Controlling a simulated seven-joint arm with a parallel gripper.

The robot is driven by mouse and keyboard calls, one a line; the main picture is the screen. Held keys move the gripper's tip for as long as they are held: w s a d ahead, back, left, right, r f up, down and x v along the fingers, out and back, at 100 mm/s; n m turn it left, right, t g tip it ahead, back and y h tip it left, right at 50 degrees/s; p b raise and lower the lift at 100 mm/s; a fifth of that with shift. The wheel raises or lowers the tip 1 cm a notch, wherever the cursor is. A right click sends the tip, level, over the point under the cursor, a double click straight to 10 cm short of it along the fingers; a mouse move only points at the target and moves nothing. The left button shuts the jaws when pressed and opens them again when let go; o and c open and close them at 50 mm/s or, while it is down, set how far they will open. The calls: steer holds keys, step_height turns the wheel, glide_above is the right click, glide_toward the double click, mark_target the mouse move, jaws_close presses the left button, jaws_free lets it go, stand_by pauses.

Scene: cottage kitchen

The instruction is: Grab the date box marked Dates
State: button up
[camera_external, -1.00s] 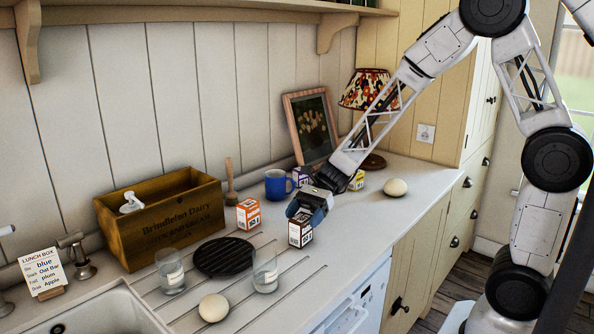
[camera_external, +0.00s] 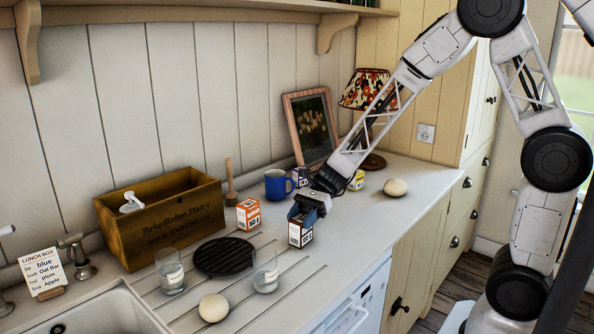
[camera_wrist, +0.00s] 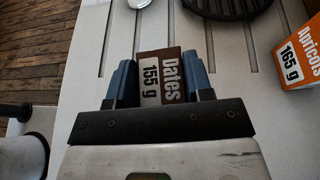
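The date box (camera_wrist: 161,78), brown and white with "Dates" and "155 g" on it, sits between my gripper's two blue fingers in the wrist view. The fingers of my gripper (camera_wrist: 160,72) lie against both its sides, with no gap visible. In the external view the date box (camera_external: 301,236) stands upright on the worktop near the front edge. My gripper (camera_external: 301,214) reaches down over it from the right, and a finger hides part of its upper side.
An orange apricot box (camera_external: 248,214) stands to the left and behind. A blue mug (camera_external: 277,185), purple box (camera_external: 300,176) and yellow box (camera_external: 357,181) are farther back. Glasses (camera_external: 265,272), a black round trivet (camera_external: 223,257) and a wooden crate (camera_external: 160,225) are at the left.

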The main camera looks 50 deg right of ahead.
steer(key=c, duration=0.4)
steer(key=shift+r, duration=5)
